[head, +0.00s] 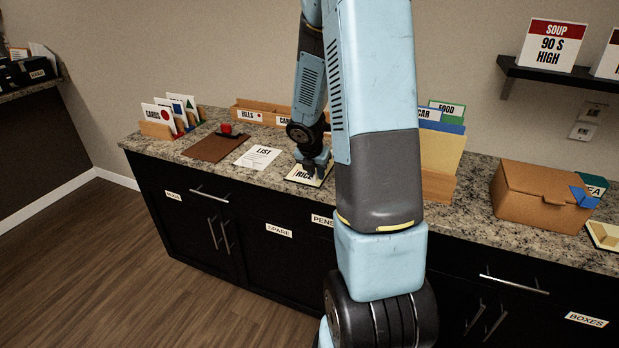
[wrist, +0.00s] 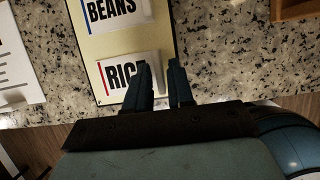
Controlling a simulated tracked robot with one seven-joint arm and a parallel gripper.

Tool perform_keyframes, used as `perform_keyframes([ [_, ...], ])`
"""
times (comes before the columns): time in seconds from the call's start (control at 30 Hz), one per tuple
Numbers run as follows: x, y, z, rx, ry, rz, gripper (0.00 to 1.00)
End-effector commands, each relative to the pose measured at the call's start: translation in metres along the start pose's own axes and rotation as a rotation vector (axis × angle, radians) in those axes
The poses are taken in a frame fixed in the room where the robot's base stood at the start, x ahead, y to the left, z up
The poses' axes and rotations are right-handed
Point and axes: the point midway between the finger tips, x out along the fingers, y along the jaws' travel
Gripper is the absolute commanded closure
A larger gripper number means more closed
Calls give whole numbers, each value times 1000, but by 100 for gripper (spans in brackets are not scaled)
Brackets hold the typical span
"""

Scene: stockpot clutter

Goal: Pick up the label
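The RICE label (wrist: 116,76), white with black letters and a red stripe, lies on a pale yellow board (wrist: 112,40) on the granite counter. A BEANS label (wrist: 115,10) with a blue stripe lies on the same board, above it in the wrist view. My gripper (wrist: 160,78) is over the right end of the RICE label, with its two fingers apart. The left finger hides part of the last letters. I cannot tell whether the fingers touch the label. In the head view, the RICE label (head: 302,174) shows just under my gripper (head: 316,170).
A LIST sheet (head: 257,157) and a brown mat (head: 214,147) lie left of the board. Card holders (head: 158,130) stand at the far left. A file box (head: 440,185) and a cardboard box (head: 540,197) stand to the right. The counter's front edge is close.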

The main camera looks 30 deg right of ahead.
Motion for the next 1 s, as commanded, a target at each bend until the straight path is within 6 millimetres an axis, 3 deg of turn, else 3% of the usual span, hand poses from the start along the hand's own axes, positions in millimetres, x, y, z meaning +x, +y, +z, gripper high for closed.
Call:
perform_keyframes([
  [0.23, 0, 0, 0, 0, 0, 0, 100],
  [0.73, -2, 0, 1, 1, 0, 0, 100],
  [1.0, -28, 0, 13, 4, -3, 2, 100],
])
